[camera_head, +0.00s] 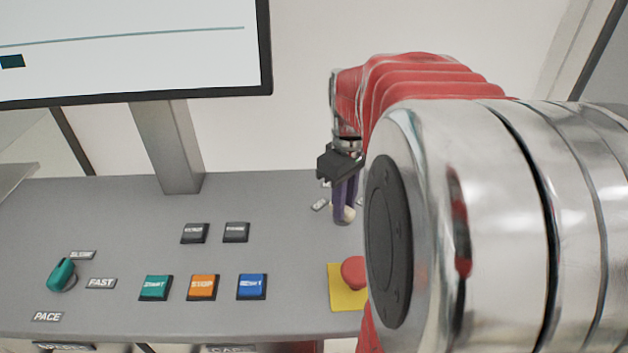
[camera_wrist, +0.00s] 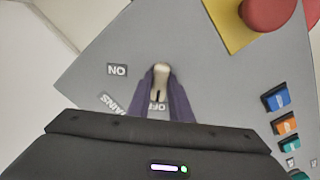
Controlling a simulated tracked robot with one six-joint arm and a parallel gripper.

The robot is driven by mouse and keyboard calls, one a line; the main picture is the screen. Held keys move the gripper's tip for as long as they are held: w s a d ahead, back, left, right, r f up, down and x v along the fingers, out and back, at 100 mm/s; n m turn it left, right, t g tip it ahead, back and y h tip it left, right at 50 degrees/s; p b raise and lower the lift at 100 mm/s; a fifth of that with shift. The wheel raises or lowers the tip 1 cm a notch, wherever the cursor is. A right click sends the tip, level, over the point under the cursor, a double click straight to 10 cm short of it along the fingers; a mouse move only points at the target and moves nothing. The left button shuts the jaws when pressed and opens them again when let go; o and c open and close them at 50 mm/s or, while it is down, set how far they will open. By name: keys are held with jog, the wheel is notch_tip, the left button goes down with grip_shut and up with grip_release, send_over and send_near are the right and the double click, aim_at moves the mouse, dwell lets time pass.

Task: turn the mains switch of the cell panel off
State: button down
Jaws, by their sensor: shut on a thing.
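The mains switch is a cream knob (camera_wrist: 161,76) on the grey cell panel (camera_wrist: 90,80). In the wrist view its long shape lies between the purple fingers of my gripper (camera_wrist: 163,88), which is shut on it. A dark line on the knob lies at the end by the OFF label (camera_wrist: 157,107), partly hidden by the fingers. The ON label (camera_wrist: 116,70) is left of the knob, and the MAINS label (camera_wrist: 112,102) is partly covered.
A red mushroom button (camera_head: 353,271) on a yellow plate stands near the knob. Green (camera_head: 155,288), orange (camera_head: 203,288) and blue (camera_head: 251,287) buttons, two dark buttons and a teal pace knob (camera_head: 62,275) are further left. A screen (camera_head: 130,45) stands behind.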

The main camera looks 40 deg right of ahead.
jog(key=shift+s+f+n, duration=0.15)
jog(key=shift+s+n, duration=0.05)
jog(key=shift+n, duration=0.1)
jog(key=c, duration=2)
grip_release()
jog(key=o, duration=0.4)
jog(key=shift+w, duration=0.1)
notch_tip(320, 180, up, 14)
jog(key=shift+w, duration=0.1)
